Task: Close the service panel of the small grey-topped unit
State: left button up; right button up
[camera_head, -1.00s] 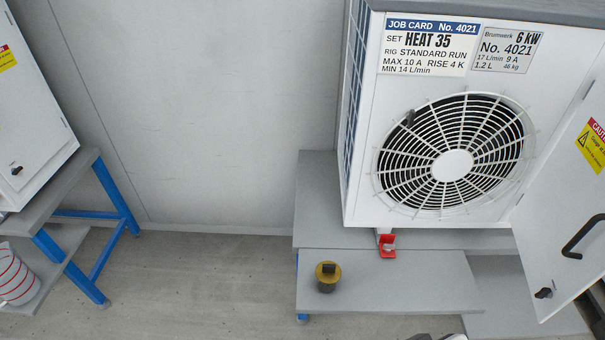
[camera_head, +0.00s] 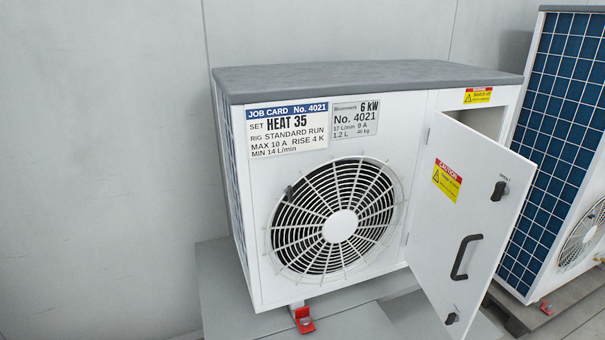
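The small grey-topped unit (camera_head: 370,82) stands on a grey stand in the middle of the view. Its front has a round white fan grille (camera_head: 338,222), a job card (camera_head: 287,130) and a rating plate (camera_head: 355,120). The service panel (camera_head: 462,225) at the unit's right side is swung open toward me. It carries a black bar handle (camera_head: 465,257), a black latch knob near the top (camera_head: 499,191) and another near the bottom (camera_head: 451,318). Neither of my grippers is in view.
A taller unit with blue fins (camera_head: 563,125) stands close at the right, near the open panel. A red foot clamp (camera_head: 303,319) sits under the unit's front. The grey stand (camera_head: 230,285) shows at lower left, with bare wall behind it.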

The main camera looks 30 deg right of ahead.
aim_at(458, 238)
jog(key=z, duration=1.9)
jog(key=k, duration=0.5)
jog(key=u, duration=0.55)
jog(key=i, duration=0.65)
jog(key=z, duration=0.35)
